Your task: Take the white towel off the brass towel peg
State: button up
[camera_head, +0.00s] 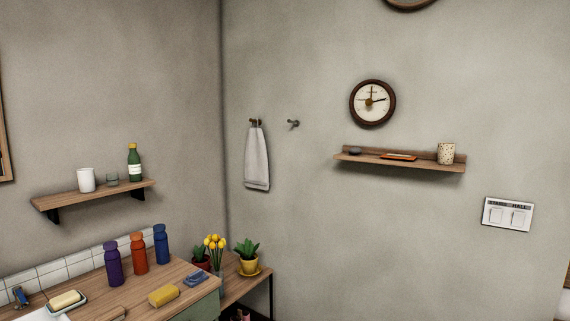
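The white towel (257,160) hangs on the back right wall, close to the room corner. It is draped from a brownish, brass-looking peg (254,121) and hangs straight down, clear of the furniture below. A second, greyish peg (293,123) is on the wall to its right, with nothing on it. My gripper does not show in this view.
A wooden shelf (400,163) with small items is right of the pegs, under a round clock (372,103). Below left, a counter (128,294) holds several bottles. Potted plants stand on a low table (234,281) below the towel. The wall around the towel is clear.

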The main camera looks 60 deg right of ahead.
aim_at(255, 166)
jog(key=u, duration=0.3)
jog(key=k, duration=0.15)
jog(key=z, duration=2.05)
jog(key=k, duration=0.9)
jog(key=u, duration=0.15)
jog(key=i, duration=0.8)
